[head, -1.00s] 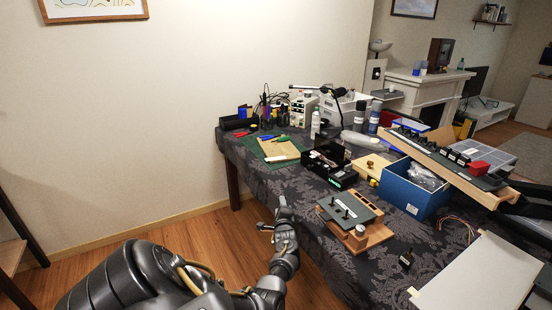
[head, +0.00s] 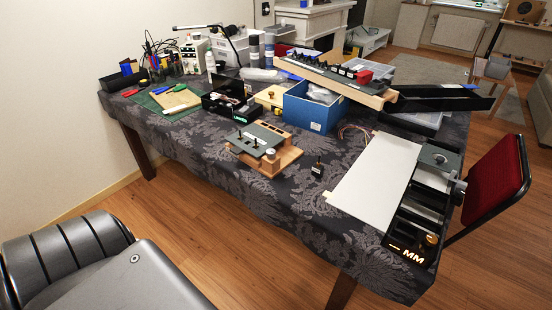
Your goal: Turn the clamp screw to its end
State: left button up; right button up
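Neither of my grippers is in the head view. I cannot tell for certain which part is the clamp screw. A grey block-like clamp (head: 438,160) sits at the right end of the table, over the edge of a white board, with a round knob (head: 459,187) on its right side. A wooden fixture (head: 264,153) with a dark grey plate, upright pins and a round metal-topped knob (head: 270,154) stands near the front middle of the table. No gripper touches either of them.
A black panel with lit "MM" letters (head: 412,254) lies at the table's front right corner. A blue box (head: 316,108) and a long switch panel (head: 330,72) stand behind. A red chair (head: 495,185) is at the right. A small black part (head: 317,170) lies on the cloth.

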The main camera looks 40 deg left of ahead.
aim_at(271, 153)
jog(key=z, duration=2.1)
jog(key=k, duration=0.8)
jog(key=u, duration=1.5)
